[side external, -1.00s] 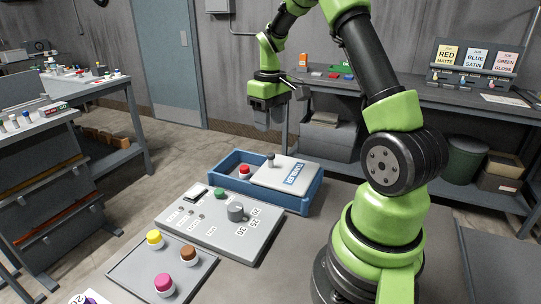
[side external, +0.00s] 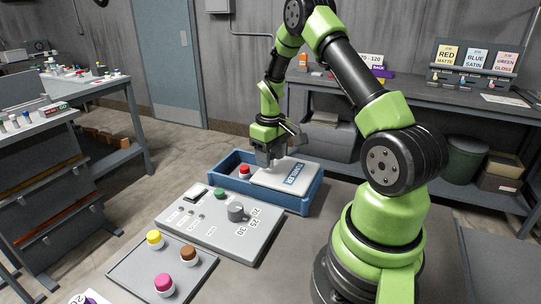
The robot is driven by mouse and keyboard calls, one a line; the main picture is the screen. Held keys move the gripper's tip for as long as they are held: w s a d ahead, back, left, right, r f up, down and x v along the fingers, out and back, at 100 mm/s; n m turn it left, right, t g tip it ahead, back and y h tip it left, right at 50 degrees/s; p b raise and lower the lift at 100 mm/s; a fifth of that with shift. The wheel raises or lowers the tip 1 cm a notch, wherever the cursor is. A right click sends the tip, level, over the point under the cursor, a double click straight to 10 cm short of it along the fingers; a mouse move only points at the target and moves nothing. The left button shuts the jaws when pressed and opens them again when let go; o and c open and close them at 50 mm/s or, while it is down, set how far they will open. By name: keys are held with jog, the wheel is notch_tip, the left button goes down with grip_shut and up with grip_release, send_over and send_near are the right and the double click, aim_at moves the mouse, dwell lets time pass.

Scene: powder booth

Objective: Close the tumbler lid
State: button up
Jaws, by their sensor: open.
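The tumbler is a blue open-topped box (side external: 302,207) on the table. Its pale grey lid (side external: 276,181) with a blue label lies over the right part of the box. The left part is uncovered, and a red-topped jar (side external: 244,172) shows in it. My gripper (side external: 267,163) is down at the lid's left rear part, where the lid's small knob stood in view before. The jaws are open. The knob is now hidden by the gripper, and I cannot tell whether the fingers touch it.
A control panel (side external: 205,226) with a dial and a green button stands in front of the box. A tray (side external: 195,272) holds yellow, brown and pink-topped jars. A bench (side external: 420,97) with colour cards runs behind. Bare table lies right of the panel.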

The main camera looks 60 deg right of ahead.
grip_shut()
jog(key=w, duration=1.1)
jog(key=shift+w+d+f, duration=0.1)
jog(key=shift+d, duration=0.15)
jog(key=shift+w+a, duration=0.1)
jog(key=shift+w, duration=0.75)
grip_release()
jog(key=shift+a, duration=0.1)
jog(key=shift+r, duration=0.2)
notch_tip(320, 180, up, 10)
jog(key=shift+f, duration=0.1)
